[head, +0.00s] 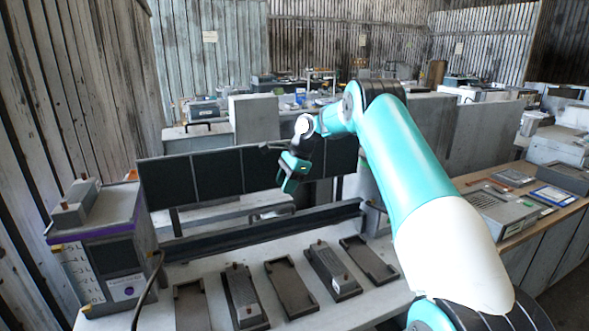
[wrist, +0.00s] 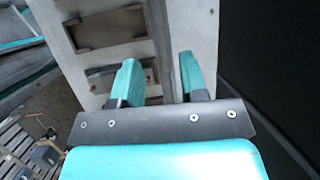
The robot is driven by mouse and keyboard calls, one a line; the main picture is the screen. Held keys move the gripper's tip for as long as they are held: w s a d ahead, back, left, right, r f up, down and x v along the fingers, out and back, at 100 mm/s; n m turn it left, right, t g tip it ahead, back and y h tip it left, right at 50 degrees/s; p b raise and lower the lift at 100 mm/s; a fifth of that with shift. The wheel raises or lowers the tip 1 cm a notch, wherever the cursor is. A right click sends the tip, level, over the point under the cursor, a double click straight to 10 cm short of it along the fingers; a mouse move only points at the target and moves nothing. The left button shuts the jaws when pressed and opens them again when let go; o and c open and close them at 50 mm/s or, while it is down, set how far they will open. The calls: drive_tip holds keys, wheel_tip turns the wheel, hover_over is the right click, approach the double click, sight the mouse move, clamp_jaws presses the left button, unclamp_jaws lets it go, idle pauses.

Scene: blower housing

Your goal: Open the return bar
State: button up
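A long dark rail (head: 265,231), which looks like the return bar, runs along the back of the white bench, behind the row of dark trays. A row of black panels (head: 215,174) stands upright behind it. My gripper (head: 289,180) hangs in front of the panels, above the rail, and looks apart from both. In the wrist view my gripper (wrist: 164,78) has its two teal fingers spread with a gap and nothing held between them. A grey strip, possibly the rail, passes beyond the gap. A dark surface (wrist: 265,70) fills the right side there.
Several dark trays (head: 292,287) lie on the white bench in front of the rail. A grey box unit with a purple stripe (head: 105,250) stands at the left with a cable. A wooden-topped counter (head: 470,182) with devices is at the right. Plank walls close off the left.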

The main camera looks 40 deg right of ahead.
drive_tip(key=p+v, duration=0.1)
drive_tip(key=v, duration=0.6)
drive_tip(key=shift+r, duration=0.2)
drive_tip(key=shift+d, duration=0.1)
drive_tip(key=s+a+r+n+b, duration=0.1)
drive_tip(key=s+a+r+n, duration=0.2)
drive_tip(key=a, duration=0.5)
drive_tip(key=s+a+r+n+g+b, duration=0.1)
drive_tip(key=s+a+n, duration=0.2)
drive_tip(key=a+n, duration=0.35)
drive_tip(key=s+a+r+n+b, duration=0.1)
drive_tip(key=s+a+n+b, duration=0.15)
drive_tip(key=a, duration=0.75)
drive_tip(key=s+a+f+n+b, duration=0.1)
drive_tip(key=s+a+n, duration=0.3)
drive_tip(key=s, duration=0.5)
drive_tip(key=s+a+f+n+g, duration=0.1)
drive_tip(key=s+a+f+n, duration=0.2)
drive_tip(key=s+n, duration=0.3)
drive_tip(key=s+a+f+n+b, duration=0.1)
drive_tip(key=s+a+n, duration=0.3)
drive_tip(key=s, duration=1)
drive_tip(key=shift+a+f+n+b, duration=0.35)
drive_tip(key=shift+f+n, duration=0.25)
drive_tip(key=shift+n, duration=0.5)
